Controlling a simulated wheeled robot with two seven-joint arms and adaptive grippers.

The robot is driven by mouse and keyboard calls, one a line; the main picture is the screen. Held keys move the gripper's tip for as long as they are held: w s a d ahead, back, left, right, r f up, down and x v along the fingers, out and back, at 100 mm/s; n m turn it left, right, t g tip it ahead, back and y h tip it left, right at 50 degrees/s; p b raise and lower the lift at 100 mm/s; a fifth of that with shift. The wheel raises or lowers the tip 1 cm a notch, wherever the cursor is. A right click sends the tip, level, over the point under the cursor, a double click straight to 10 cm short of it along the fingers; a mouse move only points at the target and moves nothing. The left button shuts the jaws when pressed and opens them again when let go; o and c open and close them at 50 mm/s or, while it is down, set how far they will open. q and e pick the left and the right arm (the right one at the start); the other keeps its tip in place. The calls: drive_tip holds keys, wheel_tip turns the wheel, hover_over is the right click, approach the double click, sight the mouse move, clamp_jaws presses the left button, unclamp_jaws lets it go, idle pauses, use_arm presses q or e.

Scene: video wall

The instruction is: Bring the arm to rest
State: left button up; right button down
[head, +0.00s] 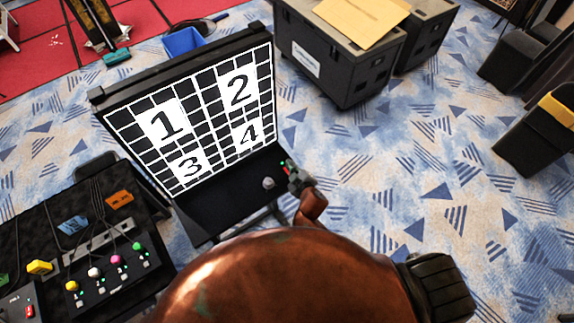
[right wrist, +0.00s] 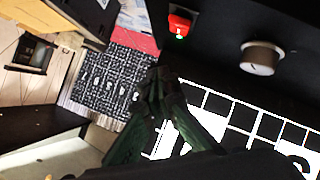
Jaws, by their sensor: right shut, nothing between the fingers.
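My right arm (head: 285,275), reddish brown, fills the bottom middle of the head view. Its small dark right gripper (head: 298,182) is by the right end of the video wall's lower ledge. In the right wrist view its dark green fingers (right wrist: 160,112) are together, with nothing between them. The video wall (head: 190,120) shows a white grid with the numbers 1 to 4. A pale round knob (head: 268,183) sits on its ledge, and it also shows in the right wrist view (right wrist: 262,57). A red switch (right wrist: 180,25) with a green light is near the fingers; I cannot tell whether they touch. My left gripper is out of view.
A black console (head: 100,245) with coloured knobs and cables stands at the lower left. A dark chair-like object (head: 540,130) is at the right. Patterned carpet (head: 420,150) between them is open.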

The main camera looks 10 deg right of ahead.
drive_tip(key=shift+s+r+p, duration=0.2)
drive_tip(key=shift+r+p, duration=0.3)
drive_tip(key=shift+r, duration=0.25)
drive_tip(key=shift+d, duration=0.1)
drive_tip(key=shift+f, duration=0.1)
